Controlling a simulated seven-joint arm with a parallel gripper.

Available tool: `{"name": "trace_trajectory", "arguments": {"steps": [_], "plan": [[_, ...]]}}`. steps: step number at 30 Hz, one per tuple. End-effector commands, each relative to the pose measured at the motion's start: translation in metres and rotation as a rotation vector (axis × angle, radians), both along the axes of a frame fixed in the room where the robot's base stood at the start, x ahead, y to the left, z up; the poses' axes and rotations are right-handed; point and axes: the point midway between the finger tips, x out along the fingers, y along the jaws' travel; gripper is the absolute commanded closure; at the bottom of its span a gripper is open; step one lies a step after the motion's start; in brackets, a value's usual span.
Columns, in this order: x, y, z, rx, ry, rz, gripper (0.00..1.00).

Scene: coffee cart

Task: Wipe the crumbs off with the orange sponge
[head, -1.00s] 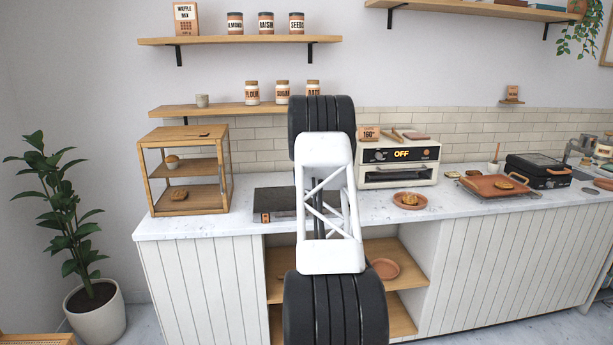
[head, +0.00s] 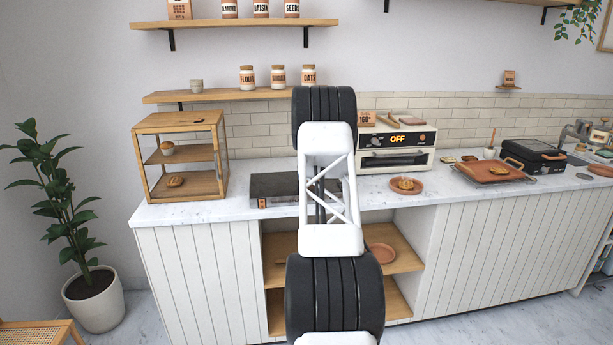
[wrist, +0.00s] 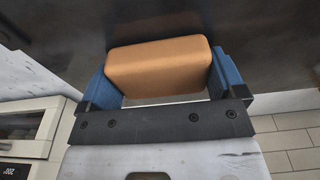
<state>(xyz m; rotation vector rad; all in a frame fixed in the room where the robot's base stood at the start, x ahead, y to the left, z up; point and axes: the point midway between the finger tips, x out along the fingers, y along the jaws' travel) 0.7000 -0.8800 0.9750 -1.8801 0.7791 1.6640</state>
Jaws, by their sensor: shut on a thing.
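The orange sponge (wrist: 160,68) is held between the two blue fingers of my gripper (wrist: 165,80) in the wrist view. The gripper is shut on it. The sponge is over a dark flat surface (wrist: 255,30); I cannot tell whether it touches it. In the head view a black flat-topped appliance (head: 272,186) sits on the counter, partly behind my arm. My arm hides the gripper and sponge there. I can make out no crumbs in either view.
The white marble counter (head: 235,205) carries a wooden display case (head: 190,185) at left. To the right stand a toaster oven (head: 398,150), a plate with a pastry (head: 422,188) and a black grill (head: 535,155). A wall shelf (head: 225,95) hangs above.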

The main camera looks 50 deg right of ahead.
Motion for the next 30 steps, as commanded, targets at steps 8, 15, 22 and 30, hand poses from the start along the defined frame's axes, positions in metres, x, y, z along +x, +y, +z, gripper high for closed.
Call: {"name": "trace_trajectory", "arguments": {"steps": [8,15,22,30], "plan": [[0.000,0.000,-0.002,0.001,0.000,0.001,0.33],[0.008,0.008,-0.002,0.001,0.000,0.001,0.33],[0.020,0.020,0.000,0.001,-0.001,0.001,0.33],[0.025,0.024,0.026,-0.001,-0.001,0.000,0.33]]}}
